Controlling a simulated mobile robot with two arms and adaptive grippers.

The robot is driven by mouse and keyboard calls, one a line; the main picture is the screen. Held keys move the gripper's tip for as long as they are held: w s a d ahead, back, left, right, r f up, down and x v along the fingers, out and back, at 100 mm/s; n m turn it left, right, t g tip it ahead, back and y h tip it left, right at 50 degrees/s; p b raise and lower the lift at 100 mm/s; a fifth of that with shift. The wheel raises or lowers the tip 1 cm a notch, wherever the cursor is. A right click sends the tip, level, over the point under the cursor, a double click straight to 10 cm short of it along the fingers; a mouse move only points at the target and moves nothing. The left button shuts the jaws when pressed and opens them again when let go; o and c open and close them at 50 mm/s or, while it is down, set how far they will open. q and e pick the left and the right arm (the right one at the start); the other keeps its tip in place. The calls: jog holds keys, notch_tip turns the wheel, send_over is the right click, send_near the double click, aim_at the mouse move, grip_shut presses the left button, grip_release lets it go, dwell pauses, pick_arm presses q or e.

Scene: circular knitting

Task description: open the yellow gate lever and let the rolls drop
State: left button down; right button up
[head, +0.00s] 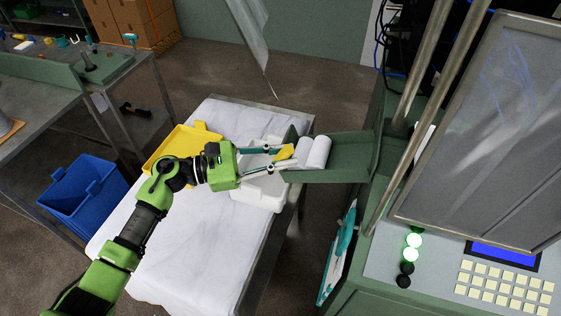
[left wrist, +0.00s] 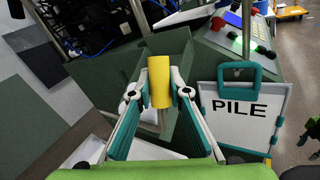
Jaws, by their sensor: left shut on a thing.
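The yellow gate lever (head: 285,152) is at the lower left end of the green chute (head: 345,157). My left gripper (head: 279,158) is at the lever, and its fingers are closed on it. In the left wrist view the lever (left wrist: 159,80) stands between the two fingertips (left wrist: 159,90). White rolls (head: 314,152) lie side by side on the chute, right behind the lever. A white bin (head: 258,192) stands on the cloth-covered table under the chute's end, partly hidden by my gripper.
A yellow crate (head: 178,142) sits on the white-covered table (head: 180,238), left of the white bin. A blue bin (head: 78,190) is further left. The green machine with keypad (head: 505,285) is at right. A "PILE" clipboard (left wrist: 240,108) hangs beside the chute.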

pick_arm(q)
jog(key=c, duration=2.2)
grip_release()
jog(key=shift+c, duration=0.2)
